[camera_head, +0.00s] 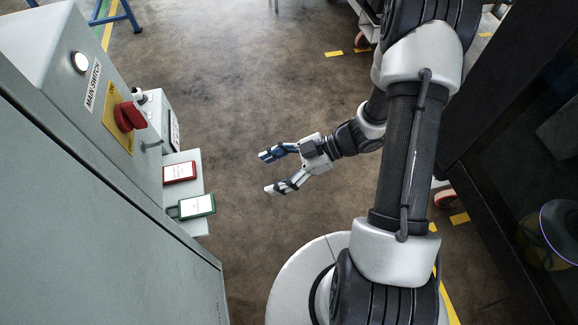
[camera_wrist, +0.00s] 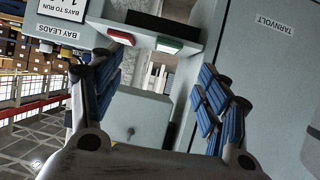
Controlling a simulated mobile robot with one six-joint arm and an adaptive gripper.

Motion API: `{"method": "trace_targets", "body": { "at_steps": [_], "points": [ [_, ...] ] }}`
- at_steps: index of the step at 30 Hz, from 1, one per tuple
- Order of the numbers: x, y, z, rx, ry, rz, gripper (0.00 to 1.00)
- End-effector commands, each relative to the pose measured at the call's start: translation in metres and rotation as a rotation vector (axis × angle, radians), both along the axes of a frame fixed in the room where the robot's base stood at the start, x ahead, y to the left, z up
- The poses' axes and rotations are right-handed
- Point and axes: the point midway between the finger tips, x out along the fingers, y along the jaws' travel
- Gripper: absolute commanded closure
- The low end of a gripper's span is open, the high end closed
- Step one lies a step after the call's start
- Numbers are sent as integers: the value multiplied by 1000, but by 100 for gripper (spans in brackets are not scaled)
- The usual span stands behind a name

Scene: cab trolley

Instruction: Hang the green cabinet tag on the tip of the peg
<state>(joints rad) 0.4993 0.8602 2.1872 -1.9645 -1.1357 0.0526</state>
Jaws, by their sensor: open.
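The green cabinet tag (camera_head: 197,206) has a white label and lies on a pale shelf (camera_head: 191,224) at the cabinet's side. In the wrist view the green tag (camera_wrist: 170,46) shows edge-on at the top, beyond my fingers. My gripper (camera_head: 268,172) is open and empty, to the right of the shelf and apart from the tag, its fingers pointing at the cabinet. Its blue-padded fingers stand wide apart in the wrist view (camera_wrist: 158,80). A short grey rod (camera_head: 151,143) sticks out below the red switch; it may be the peg. Nothing visibly hangs on it.
A red tag (camera_head: 179,172) lies beside the green one on the shelf. The grey cabinet (camera_head: 100,190) with a red main switch (camera_head: 129,116) fills the left. A dark cabinet (camera_head: 520,170) stands at the right. The floor between shelf and gripper is clear.

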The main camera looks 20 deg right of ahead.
Motion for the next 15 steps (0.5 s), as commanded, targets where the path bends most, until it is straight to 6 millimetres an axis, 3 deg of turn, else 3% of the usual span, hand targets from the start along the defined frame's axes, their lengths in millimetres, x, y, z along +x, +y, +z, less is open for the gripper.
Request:
{"method": "trace_targets", "body": {
  "at_steps": [5, 6, 9, 12, 15],
  "points": [
    [80, -37, 32, -317, -141, -240, 31],
    [98, -51, 46, -395, -169, -322, 31],
    [127, -85, 91, -560, -217, -534, 31],
    [133, -116, 142, -673, -226, -758, 31],
    [117, -139, 189, -734, -190, -974, 31]
  ]
}}
